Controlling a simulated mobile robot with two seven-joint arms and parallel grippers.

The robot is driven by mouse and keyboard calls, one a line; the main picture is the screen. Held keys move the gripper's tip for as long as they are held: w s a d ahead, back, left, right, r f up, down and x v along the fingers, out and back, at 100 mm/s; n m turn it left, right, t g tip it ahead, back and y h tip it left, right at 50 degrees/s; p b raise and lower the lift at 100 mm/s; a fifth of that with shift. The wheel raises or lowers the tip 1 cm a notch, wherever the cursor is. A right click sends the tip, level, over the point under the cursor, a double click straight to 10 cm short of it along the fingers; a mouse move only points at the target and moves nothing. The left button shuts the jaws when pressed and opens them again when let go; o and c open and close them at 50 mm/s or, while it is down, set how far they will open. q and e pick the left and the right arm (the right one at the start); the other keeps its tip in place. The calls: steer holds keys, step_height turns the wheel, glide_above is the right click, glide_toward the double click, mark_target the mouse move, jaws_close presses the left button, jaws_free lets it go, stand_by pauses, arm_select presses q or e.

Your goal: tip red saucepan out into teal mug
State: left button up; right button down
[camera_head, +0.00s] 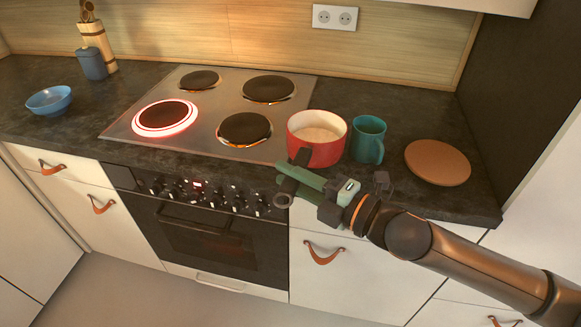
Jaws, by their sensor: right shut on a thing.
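The red saucepan (320,153) stands upright on the dark counter, just right of the hob. It holds something pale, and its dark handle points toward the front edge. The teal mug (367,140) stands upright close to the saucepan's right side, its inside dark. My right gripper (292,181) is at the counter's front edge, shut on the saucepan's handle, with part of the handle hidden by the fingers. My left gripper is not in view.
A round brown board (437,162) lies right of the mug. The hob (205,120) is on the left, its front-left plate (165,117) ringed in glowing red. A blue bowl (49,100), a blue canister (92,63) and a utensil holder (98,42) stand far left.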

steer(key=shift+w+d, duration=0.15)
steer(key=shift+w, duration=0.2)
steer(key=shift+r, duration=0.2)
steer(key=shift+d+r+y, duration=0.3)
steer(key=shift+d+r, duration=0.05)
steer(key=shift+r, duration=0.3)
steer(key=d+r+m+t+y+b, duration=0.1)
steer(key=d+r+m+t+b, duration=0.1)
steer(key=r, duration=0.6)
steer(key=d+m+b, duration=0.1)
steer(key=d+m, duration=0.1)
steer(key=d, duration=0.1)
steer(key=shift+w+r+y+b, duration=0.3)
steer(key=shift+w+y, duration=0.1)
